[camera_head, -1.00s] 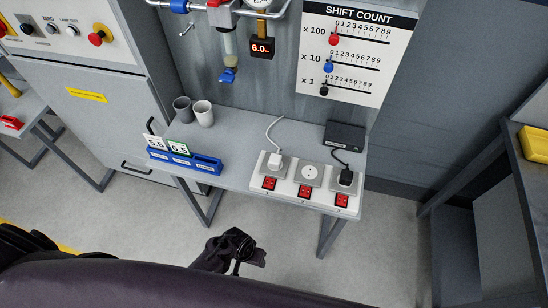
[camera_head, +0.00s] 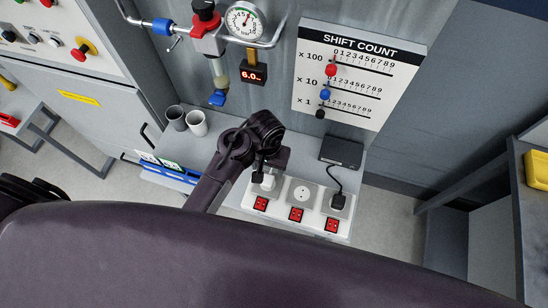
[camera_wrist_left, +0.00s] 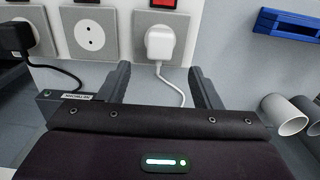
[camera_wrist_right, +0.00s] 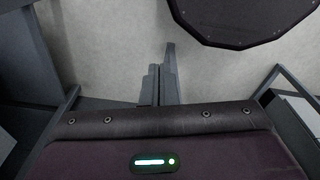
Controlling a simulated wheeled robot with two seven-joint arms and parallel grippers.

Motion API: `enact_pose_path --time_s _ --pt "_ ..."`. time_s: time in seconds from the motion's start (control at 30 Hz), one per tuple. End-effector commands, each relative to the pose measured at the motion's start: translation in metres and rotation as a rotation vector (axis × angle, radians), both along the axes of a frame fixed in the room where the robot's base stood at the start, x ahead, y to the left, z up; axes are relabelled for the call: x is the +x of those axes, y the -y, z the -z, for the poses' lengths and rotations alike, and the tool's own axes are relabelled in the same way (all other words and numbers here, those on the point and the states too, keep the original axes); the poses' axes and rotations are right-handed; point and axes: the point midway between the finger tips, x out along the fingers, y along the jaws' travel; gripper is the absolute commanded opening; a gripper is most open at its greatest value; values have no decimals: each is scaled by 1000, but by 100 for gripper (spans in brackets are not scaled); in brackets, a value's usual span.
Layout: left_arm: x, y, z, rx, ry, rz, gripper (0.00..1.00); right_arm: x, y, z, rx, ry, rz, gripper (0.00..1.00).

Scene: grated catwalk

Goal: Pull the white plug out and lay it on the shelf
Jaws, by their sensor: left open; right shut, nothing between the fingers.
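The white plug (camera_head: 268,183) sits in the left socket of the white outlet strip (camera_head: 312,222), which stands on the grey shelf (camera_head: 305,162). In the left wrist view the plug (camera_wrist_left: 160,42) shows upright in its socket, its white cord running toward me between the fingers. My left gripper (camera_head: 263,172) is over the plug, hiding part of it in the head view. Its two fingers (camera_wrist_left: 160,82) are open and spread to either side of the cord, short of the plug body. My right gripper (camera_wrist_right: 165,75) is shut and empty above the floor.
A black plug (camera_head: 338,202) is in the right socket, its cord running to a black box (camera_head: 342,152). The middle socket (camera_head: 301,194) is empty. Two cups (camera_head: 196,123) and a blue card holder (camera_head: 165,174) are on the left. A gauge and pipes (camera_head: 243,20) hang above.

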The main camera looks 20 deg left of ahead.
Motion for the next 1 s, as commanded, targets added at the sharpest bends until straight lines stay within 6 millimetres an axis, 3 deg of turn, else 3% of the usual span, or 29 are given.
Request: enact_pose_path --time_s 0.07,0.17,0.4,0.5,0.57,0.8,1.0 --pt "-1 0 -1 0 -1 1 58 12 0 -1 0 15 0 0" --pt "-1 0 -1 1 -1 1 58 9 0 -1 1 12 1 0" --pt "0 0 0 0 -1 1 58 -49 2 3 -4 -72 1 0" --pt "0 0 2 1 -1 1 58 -57 1 4 -4 -83 1 0" --pt "0 0 6 2 -2 2 58 -53 -1 4 -1 -77 2 0" --pt "-1 0 36 3 -2 4 58 -6 -7 0 9 -7 2 0" --pt "-2 0 65 1 -2 2 58 -9 -7 10 8 -13 2 0"
